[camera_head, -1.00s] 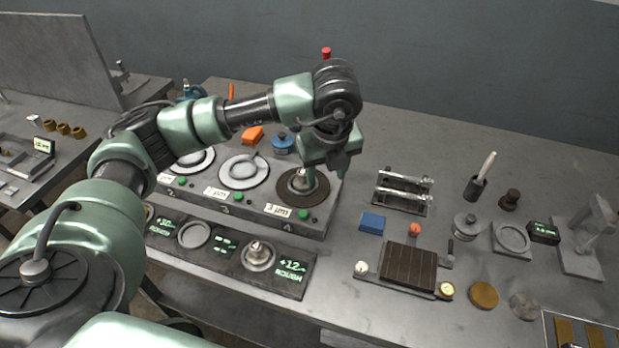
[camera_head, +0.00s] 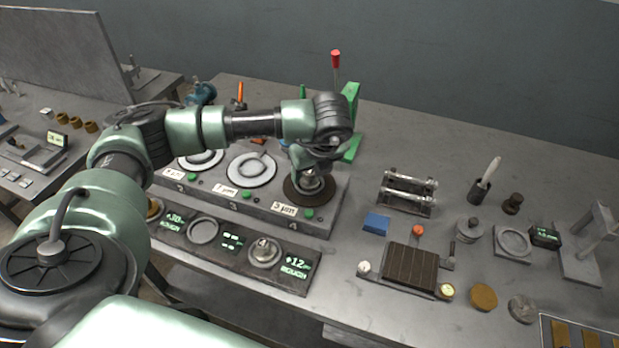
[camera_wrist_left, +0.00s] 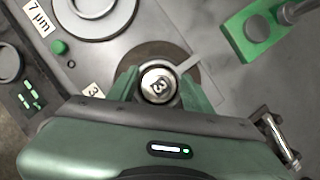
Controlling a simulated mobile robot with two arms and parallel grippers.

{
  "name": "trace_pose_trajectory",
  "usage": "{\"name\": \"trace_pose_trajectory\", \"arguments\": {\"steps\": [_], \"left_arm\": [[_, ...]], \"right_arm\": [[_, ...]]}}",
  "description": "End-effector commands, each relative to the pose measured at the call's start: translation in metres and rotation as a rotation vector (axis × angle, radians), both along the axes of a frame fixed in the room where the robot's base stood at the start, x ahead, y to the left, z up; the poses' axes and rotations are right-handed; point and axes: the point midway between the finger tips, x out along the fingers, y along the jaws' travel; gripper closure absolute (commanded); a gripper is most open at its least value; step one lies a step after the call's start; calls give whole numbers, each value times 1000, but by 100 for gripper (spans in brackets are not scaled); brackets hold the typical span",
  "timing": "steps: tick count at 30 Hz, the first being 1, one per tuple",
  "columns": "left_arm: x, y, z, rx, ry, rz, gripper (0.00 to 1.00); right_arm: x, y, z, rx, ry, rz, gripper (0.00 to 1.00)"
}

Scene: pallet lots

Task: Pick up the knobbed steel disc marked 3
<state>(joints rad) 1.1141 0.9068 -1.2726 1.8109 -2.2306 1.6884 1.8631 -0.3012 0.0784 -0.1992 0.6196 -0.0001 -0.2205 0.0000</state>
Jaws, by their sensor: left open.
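The knobbed steel disc marked 3 (camera_wrist_left: 158,84) sits on the dark brown round plate (camera_wrist_left: 178,62) in the left wrist view, its knob showing a "3". In the head view the disc (camera_head: 311,183) is partly covered by my left gripper, on the dark plate (camera_head: 296,190) at the right end of the grey bench unit. My left gripper (camera_head: 311,172) is directly above the disc, pointing down. In the wrist view its green fingers (camera_wrist_left: 159,90) stand open on either side of the knob. I cannot tell whether they touch it. My right gripper is not in view.
A green stand (camera_head: 353,105) with a red-topped rod (camera_head: 336,57) is close behind my gripper. Two pale plates (camera_head: 250,170) lie to the left. Another knobbed steel piece (camera_head: 265,250) sits on the display unit in front. A blue block (camera_head: 376,224) and roller rack (camera_head: 408,190) stand to the right.

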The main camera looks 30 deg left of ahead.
Motion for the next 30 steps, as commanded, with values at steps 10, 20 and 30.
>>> {"name": "trace_pose_trajectory", "arguments": {"steps": [10,20,30], "left_arm": [[0,0,1,-1,-2,-1,100],[1,-1,9,-2,-3,0,100],[2,-1,77,-2,-10,-1,100]], "right_arm": [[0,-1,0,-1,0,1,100],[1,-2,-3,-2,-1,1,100],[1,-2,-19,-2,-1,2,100]]}}
